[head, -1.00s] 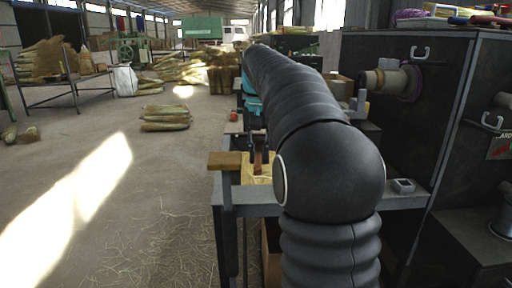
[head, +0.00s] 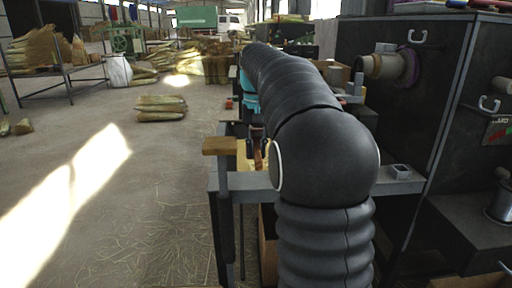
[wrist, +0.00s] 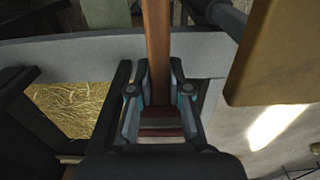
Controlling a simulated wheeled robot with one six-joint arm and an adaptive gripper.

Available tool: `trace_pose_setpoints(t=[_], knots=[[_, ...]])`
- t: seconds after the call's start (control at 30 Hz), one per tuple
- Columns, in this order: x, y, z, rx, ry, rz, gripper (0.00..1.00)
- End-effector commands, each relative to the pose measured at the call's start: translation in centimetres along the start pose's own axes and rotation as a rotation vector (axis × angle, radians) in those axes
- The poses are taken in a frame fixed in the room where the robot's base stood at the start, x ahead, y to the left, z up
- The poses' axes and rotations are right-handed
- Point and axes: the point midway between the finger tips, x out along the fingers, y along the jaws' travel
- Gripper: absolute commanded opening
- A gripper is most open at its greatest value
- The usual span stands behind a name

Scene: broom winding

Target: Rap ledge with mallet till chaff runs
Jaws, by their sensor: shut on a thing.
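My gripper (wrist: 150,105) is shut on the mallet's brown wooden handle (wrist: 157,45), which runs toward the top of the wrist view. Dark red bands show between the fingers. The mallet's head is not identifiable in either view. In the head view the gripper (head: 256,148) is small and partly hidden behind my arm. A grey metal ledge (wrist: 85,52) crosses behind the handle; I cannot tell whether they touch. Its front edge shows in the head view (head: 246,188). Yellow straw-like chaff (wrist: 75,105) lies beside the gripper at left.
A wooden block (head: 220,146) on a post stands just left of my gripper; it looms close at right in the wrist view (wrist: 275,50). A dark cabinet (head: 405,110) stands right of my arm. Open floor (head: 155,190) with scattered straw lies left.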

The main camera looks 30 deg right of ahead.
Motion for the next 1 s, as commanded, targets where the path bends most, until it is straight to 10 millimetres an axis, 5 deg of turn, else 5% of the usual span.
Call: trace_pose_setpoints(t=[0.33,0.77,1.0], knots=[[9.2,0.0,0.1,-0.001,-0.002,0.0,0.0],[5.1,-0.1,0.1,-0.001,0.0,0.0,0.0],[5.2,-0.1,0.1,-0.001,0.0,0.0,0.0]])
